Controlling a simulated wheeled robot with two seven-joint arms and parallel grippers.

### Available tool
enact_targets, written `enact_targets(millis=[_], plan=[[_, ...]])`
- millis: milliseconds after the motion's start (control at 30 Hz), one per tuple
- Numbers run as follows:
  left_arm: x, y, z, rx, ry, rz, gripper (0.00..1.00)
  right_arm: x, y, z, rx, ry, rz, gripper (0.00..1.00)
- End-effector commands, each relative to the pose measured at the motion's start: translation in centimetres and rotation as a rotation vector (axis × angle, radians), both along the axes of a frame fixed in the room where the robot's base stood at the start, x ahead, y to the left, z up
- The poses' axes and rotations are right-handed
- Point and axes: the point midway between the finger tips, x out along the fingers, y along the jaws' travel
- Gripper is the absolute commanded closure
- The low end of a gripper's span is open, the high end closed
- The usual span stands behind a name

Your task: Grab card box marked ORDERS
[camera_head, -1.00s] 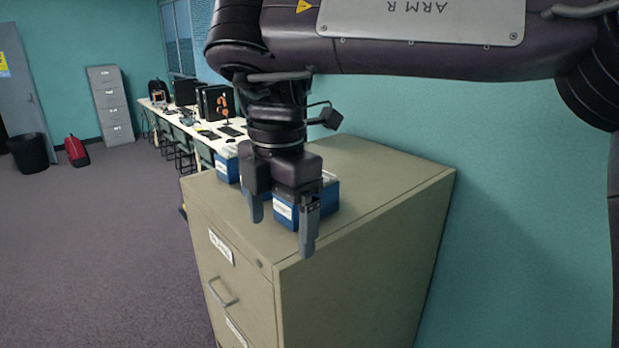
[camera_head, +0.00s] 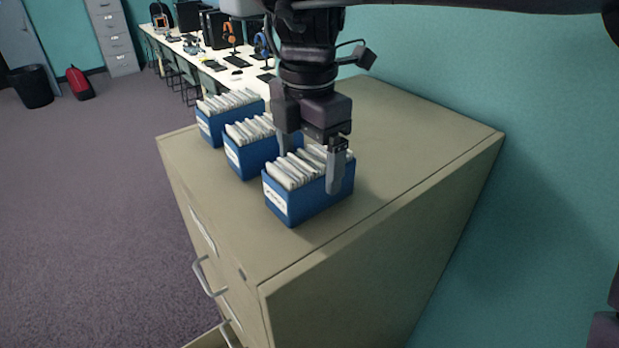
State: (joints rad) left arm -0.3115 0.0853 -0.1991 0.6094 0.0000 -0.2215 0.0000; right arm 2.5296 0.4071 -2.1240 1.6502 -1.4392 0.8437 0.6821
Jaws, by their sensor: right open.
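Three blue card boxes full of white cards stand in a row on top of a beige filing cabinet (camera_head: 400,125): the nearest box (camera_head: 312,203), the middle box (camera_head: 246,160) and the far box (camera_head: 208,127). Each has a white label on its front end, too small to read, so I cannot tell which says ORDERS. My right gripper (camera_head: 310,168) is open, pointing down at the nearest box. One finger shows in front of that box's right side; the other is at its far side, its tip partly hidden behind the cards. My left gripper is out of view.
A teal wall runs along the cabinet's right side. A lower drawer (camera_head: 207,340) appears pulled out at the cabinet's front. Behind is a long white table (camera_head: 200,62) with computers and headphones. The cabinet top right of the boxes is clear.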

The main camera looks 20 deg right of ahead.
Motion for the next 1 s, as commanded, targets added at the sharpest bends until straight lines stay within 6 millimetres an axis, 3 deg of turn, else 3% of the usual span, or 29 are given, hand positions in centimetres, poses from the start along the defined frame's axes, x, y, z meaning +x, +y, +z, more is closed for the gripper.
enact_targets(millis=[33,200,467,900,1000], plan=[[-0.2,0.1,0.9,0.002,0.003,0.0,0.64,0.0,-0.2,-0.5,-0.002,0.007,0.0,0.13],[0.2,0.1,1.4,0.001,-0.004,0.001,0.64,0.1,-0.2,-2.6,-0.002,0.002,-0.001,0.13],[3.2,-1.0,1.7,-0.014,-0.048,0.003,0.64,0.1,-0.2,-3.1,-0.002,0.002,-0.002,0.13],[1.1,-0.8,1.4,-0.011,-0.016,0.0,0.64,0.1,-0.2,-3.1,-0.002,0.002,-0.001,0.69],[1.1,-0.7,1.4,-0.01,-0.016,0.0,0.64,0.1,-0.2,-3.0,-0.001,0.001,-0.001,0.71]])
